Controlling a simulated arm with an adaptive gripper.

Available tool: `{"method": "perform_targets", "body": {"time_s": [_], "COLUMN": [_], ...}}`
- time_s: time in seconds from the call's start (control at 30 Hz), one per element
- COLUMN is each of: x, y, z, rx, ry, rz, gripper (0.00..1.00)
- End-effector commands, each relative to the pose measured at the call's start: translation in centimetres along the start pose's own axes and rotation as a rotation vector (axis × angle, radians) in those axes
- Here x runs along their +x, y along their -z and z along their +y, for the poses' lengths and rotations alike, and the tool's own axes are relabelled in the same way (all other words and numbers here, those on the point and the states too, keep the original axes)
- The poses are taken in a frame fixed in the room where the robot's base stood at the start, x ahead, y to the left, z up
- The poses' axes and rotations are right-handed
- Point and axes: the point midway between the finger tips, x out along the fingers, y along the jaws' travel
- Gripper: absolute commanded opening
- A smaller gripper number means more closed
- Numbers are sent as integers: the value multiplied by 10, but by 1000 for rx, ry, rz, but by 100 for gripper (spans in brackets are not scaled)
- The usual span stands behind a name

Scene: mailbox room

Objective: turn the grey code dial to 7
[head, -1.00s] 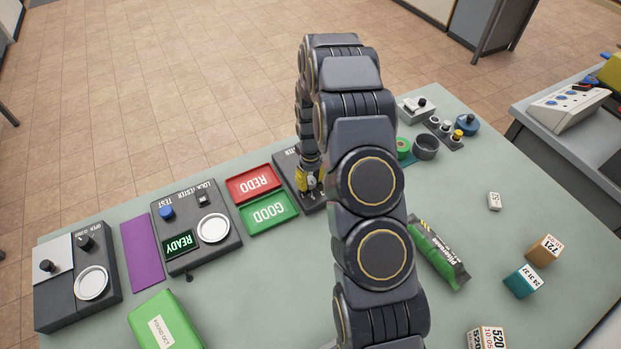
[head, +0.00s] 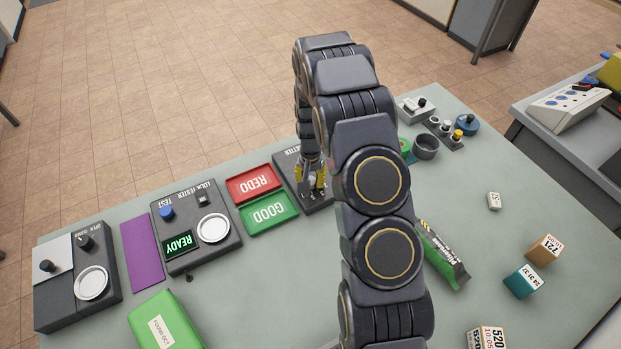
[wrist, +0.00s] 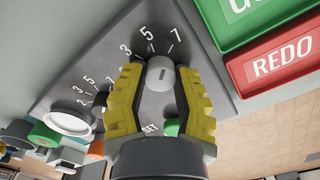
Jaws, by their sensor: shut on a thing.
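The grey code dial (wrist: 160,76) is a round knob on a dark panel (wrist: 205,58) in the wrist view. A short dark line on its face points up, between the printed 5 and 7; I cannot tell exactly which mark it meets. My gripper (wrist: 160,80) is shut on the dial, with a yellow finger on each side of it. In the head view my gripper (head: 312,190) is at the panel (head: 288,163), and the dial is hidden there.
A green GOOD tray (head: 268,225) and a red REDO tray (head: 236,190) lie beside the panel. In the wrist view, a second numbered scale, a dark knob (wrist: 100,103) and a green button (wrist: 171,128) are close to the fingers.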

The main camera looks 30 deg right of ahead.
Motion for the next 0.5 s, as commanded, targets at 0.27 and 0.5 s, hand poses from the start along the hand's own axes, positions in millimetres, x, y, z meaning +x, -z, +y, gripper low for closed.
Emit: {"method": "perform_targets", "body": {"time_s": [0.27, 0.5], "x": [1, 1], "y": [-1, -1], "z": [0, 0], "rx": [131, 173], "ry": [0, 0], "rz": [-2, -2], "gripper": [0, 0]}}
